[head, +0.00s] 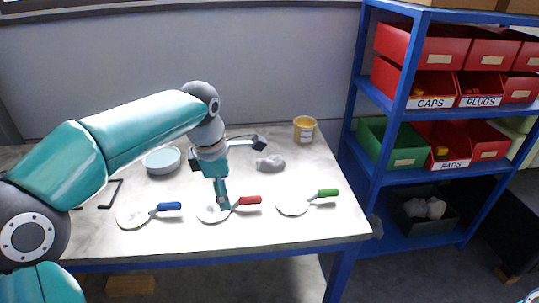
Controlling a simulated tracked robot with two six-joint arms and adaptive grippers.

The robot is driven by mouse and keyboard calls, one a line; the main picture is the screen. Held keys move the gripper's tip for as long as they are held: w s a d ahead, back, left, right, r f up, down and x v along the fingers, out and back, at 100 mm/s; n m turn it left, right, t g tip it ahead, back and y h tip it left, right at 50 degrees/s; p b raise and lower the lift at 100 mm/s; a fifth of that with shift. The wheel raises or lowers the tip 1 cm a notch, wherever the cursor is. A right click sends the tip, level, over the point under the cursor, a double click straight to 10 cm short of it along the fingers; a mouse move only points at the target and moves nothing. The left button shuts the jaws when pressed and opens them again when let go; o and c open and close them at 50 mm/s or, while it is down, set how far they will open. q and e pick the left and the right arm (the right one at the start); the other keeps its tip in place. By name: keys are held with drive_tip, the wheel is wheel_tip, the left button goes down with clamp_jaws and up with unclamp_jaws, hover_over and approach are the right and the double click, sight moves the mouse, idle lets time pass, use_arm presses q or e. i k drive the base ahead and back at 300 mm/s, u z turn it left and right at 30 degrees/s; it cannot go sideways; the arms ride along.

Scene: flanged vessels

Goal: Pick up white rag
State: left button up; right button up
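A crumpled pale grey-white rag (270,163) lies on the table, right of my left arm's wrist. Several whitish crumpled lumps (425,208), which may also be rags, sit in a dark bin on the lower shelf. My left gripper (222,203) points down over the table, at the white disc with the red handle (247,201). It is apart from the rag, in front and to the left of it. Its fingers look narrow and dark, and I cannot tell whether they are apart or closed.
Discs with a blue handle (168,206) and a green handle (327,193) lie on the table (330,225). Behind are a bowl (162,160), a yellow-brown jar (304,128) and a dark-headed tool (258,142). A blue shelf (368,140) with red and green bins stands right.

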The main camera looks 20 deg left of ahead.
sight(273, 163)
drive_tip(key=i, duration=1.05)
drive_tip(key=z, duration=0.1)
